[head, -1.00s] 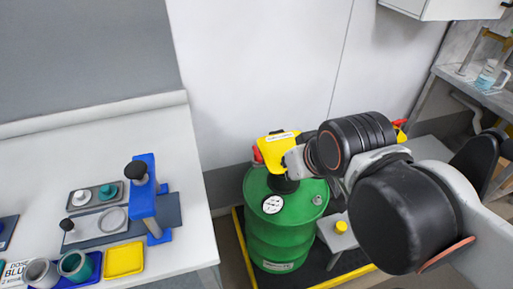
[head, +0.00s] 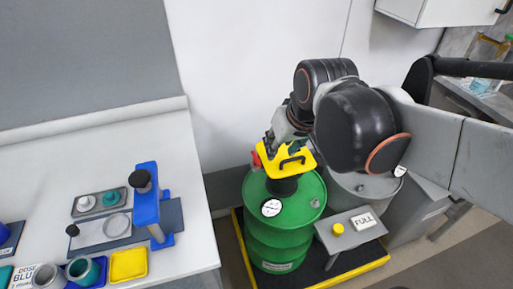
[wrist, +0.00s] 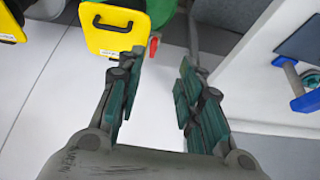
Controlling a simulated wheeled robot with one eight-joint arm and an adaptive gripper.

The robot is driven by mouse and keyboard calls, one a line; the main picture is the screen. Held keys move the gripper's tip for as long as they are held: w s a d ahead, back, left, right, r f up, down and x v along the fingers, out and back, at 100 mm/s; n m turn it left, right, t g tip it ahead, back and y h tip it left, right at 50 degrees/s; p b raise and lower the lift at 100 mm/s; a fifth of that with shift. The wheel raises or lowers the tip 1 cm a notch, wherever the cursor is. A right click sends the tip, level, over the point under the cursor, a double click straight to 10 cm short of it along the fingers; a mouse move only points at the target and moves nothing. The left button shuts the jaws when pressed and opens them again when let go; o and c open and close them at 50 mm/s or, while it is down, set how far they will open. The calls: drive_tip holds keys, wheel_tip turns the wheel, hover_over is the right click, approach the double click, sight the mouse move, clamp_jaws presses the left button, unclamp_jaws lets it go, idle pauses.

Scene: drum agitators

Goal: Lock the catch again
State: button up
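A yellow agitator head (head: 290,160) with a black handle (head: 292,160) sits on top of the green drum (head: 284,214). A red part (head: 256,160) shows at its left side; I cannot tell whether this is the catch or how it is set. In the wrist view the yellow head (wrist: 112,42), its black handle (wrist: 112,20) and the red part (wrist: 153,46) are beyond my left finger. My gripper (wrist: 160,70) is open and empty, its teal-padded fingers apart over pale floor or wall. In the head view my wrist partly covers the head's back edge.
A grey drum (head: 372,186) stands behind and right of the green drum. A small grey stand (head: 350,240) carries a yellow button (head: 338,228) and a FULL sign (head: 364,220). The white bench (head: 200,225) at left holds a blue press (head: 147,205) and several cups.

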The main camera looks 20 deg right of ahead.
drive_tip(key=w+d+g+p, duration=0.1)
drive_tip(key=w+g+p, duration=0.3)
drive_tip(key=w, duration=0.7)
drive_tip(key=g+y+p, duration=0.1)
drive_tip(key=y+p, duration=0.1)
drive_tip(key=p, duration=0.3)
approach(257, 157)
drive_tip(key=b+x, duration=0.3)
drive_tip(key=x, duration=0.5)
drive_tip(key=shift+w+a+f+b, duration=0.1)
drive_tip(key=shift+w+f+b, duration=0.1)
drive_tip(key=shift+b, duration=0.15)
drive_tip(key=shift+c, duration=0.3)
clamp_jaws()
